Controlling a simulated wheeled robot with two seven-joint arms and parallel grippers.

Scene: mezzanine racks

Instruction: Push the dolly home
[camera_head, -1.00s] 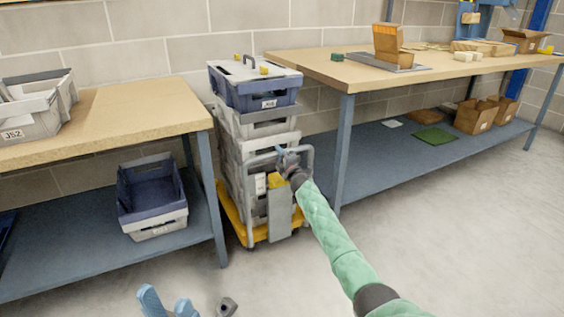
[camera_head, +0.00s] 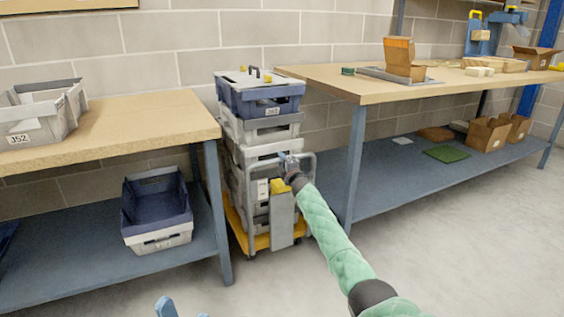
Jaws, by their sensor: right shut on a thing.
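The dolly (camera_head: 257,242) has a yellow base on small wheels and a grey tubular handle. It stands in the gap between two benches, close to the block wall. A stack of grey crates (camera_head: 262,131) rides on it, with a blue crate (camera_head: 262,97) on top. My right gripper (camera_head: 287,160) is shut on the dolly's handle at the upper bar; its fingertips are small in the picture. My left gripper (camera_head: 178,308) shows only as blue fingertips at the bottom edge, with a gap between them, empty as far as I see.
The left bench (camera_head: 130,127) carries a grey crate (camera_head: 40,120), with a blue and white crate (camera_head: 157,215) on its lower shelf. The right bench (camera_head: 350,80) has cartons on top. Bench legs flank the dolly closely. The floor in front is clear.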

